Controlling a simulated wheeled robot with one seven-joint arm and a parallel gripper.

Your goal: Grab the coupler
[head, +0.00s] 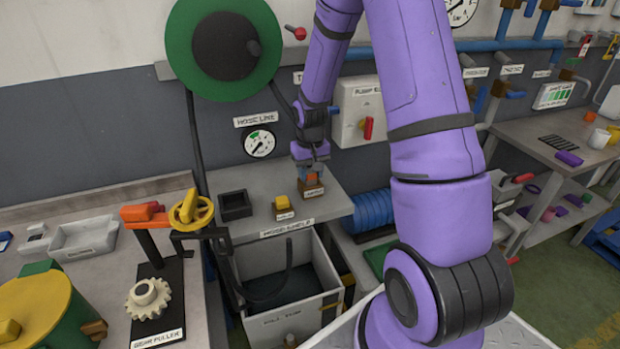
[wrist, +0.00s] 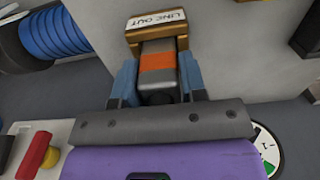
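The coupler (wrist: 158,62), a grey piece with an orange band, sits in a brown block labelled LINE OUT (wrist: 155,22). In the head view the coupler (head: 312,175) shows as a small orange patch below my gripper (head: 310,162), above the brown block (head: 313,190) on the hose shelf (head: 265,212). In the wrist view the two blue fingers of my gripper (wrist: 158,82) stand on either side of the coupler, very close to its sides. I cannot tell whether they press on it. The coupler's lower end is hidden in the block.
A yellow piece on a labelled block (head: 283,206) and a black open box (head: 235,205) stand left on the shelf. A green hose reel (head: 195,50) hangs above. A red-handled switch box (head: 357,108) is on the wall behind. A blue coil (head: 372,210) lies to the right.

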